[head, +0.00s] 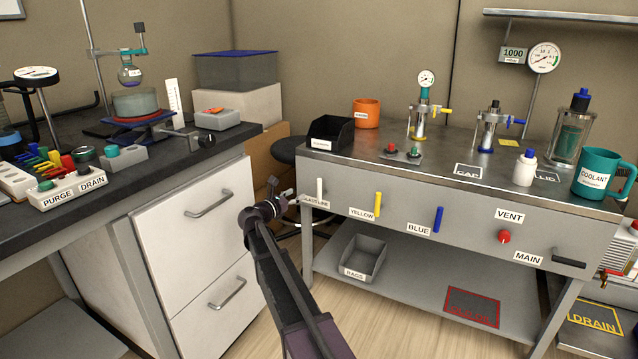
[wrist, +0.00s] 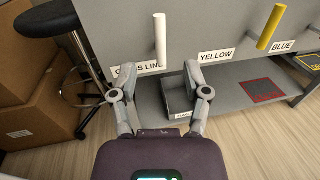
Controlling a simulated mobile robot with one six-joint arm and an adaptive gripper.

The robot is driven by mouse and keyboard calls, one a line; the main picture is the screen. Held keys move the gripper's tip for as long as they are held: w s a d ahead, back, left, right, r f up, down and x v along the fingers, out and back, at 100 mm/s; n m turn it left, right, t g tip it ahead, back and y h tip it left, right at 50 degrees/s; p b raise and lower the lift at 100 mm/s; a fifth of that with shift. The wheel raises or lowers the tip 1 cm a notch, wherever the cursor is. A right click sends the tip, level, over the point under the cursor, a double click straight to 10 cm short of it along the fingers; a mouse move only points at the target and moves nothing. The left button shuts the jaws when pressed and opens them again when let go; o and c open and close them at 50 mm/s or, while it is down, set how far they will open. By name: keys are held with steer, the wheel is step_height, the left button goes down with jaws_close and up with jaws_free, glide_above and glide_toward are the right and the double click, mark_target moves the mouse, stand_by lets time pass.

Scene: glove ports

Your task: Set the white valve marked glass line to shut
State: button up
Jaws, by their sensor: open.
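The white valve (head: 320,189) is an upright handle on the front panel of the grey bench, at its left end. Its label, glass line (head: 315,202), sits just below it and is partly covered by my gripper. In the wrist view the white valve handle (wrist: 160,40) stands nearly vertical, ahead of my gripper (wrist: 152,80). My gripper is open and empty, with its two fingers apart below the handle and not touching it. In the head view my gripper (head: 288,196) is just left of the valve.
To the right on the panel are a yellow valve (head: 378,204), a blue valve (head: 438,219), a red vent knob (head: 504,237) and a black main handle (head: 568,262). A grey bin (head: 364,258) stands on the shelf below. A stool (wrist: 80,50) and cardboard boxes (wrist: 30,85) are at left.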

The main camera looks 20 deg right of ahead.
mark_target(318, 182)
steer(key=x, duration=1.3)
jaws_close()
